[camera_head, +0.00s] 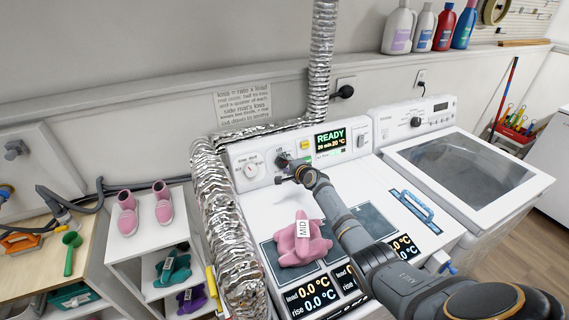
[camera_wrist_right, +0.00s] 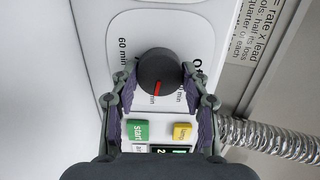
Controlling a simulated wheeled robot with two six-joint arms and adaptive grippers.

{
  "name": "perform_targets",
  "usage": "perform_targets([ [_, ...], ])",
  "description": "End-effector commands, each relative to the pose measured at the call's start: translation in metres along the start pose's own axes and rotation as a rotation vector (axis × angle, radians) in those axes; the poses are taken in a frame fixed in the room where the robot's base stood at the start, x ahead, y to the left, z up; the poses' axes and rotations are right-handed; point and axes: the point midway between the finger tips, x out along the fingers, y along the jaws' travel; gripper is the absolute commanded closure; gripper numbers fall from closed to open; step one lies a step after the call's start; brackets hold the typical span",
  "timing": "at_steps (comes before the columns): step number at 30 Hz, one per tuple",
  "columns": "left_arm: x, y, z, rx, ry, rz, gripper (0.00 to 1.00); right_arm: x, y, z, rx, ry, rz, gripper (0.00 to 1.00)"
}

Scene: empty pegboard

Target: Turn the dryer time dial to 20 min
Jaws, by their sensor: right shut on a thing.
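The dryer time dial (camera_wrist_right: 158,68) is a round dark knob with a red pointer. In the wrist view the pointer aims down, beside a partly hidden label ending in "min". "60 min" is printed to its left. My right gripper (camera_wrist_right: 160,90) has a finger on each side of the dial and is shut on it. In the head view my right gripper (camera_head: 291,169) reaches the dryer panel and partly covers the dial (camera_head: 281,159). The dryer display (camera_head: 330,139) reads READY, and its small line looks like "20 min 20 °C". My left gripper is not in view.
A green start button (camera_wrist_right: 138,130) and a yellow button (camera_wrist_right: 182,132) lie close to my fingers. Pink cloth (camera_head: 301,240) labelled MID lies on the dryer top. A silver foil duct (camera_head: 228,220) runs along its left side. A washer (camera_head: 410,125) stands to the right.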

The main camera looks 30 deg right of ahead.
Motion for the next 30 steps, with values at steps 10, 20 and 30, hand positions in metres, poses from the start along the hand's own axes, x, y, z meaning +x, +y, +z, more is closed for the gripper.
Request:
perform_targets([
  [10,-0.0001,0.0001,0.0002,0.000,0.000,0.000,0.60,0.0000,0.0008,0.0000,0.008,0.000,0.001,0.85],
  [20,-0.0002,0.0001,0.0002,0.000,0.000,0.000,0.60,0.0000,0.0006,0.0001,0.007,0.000,0.000,0.31],
  [30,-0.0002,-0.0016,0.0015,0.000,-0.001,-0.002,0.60,-0.0049,0.0005,-0.0005,0.004,0.000,-0.001,0.31],
])
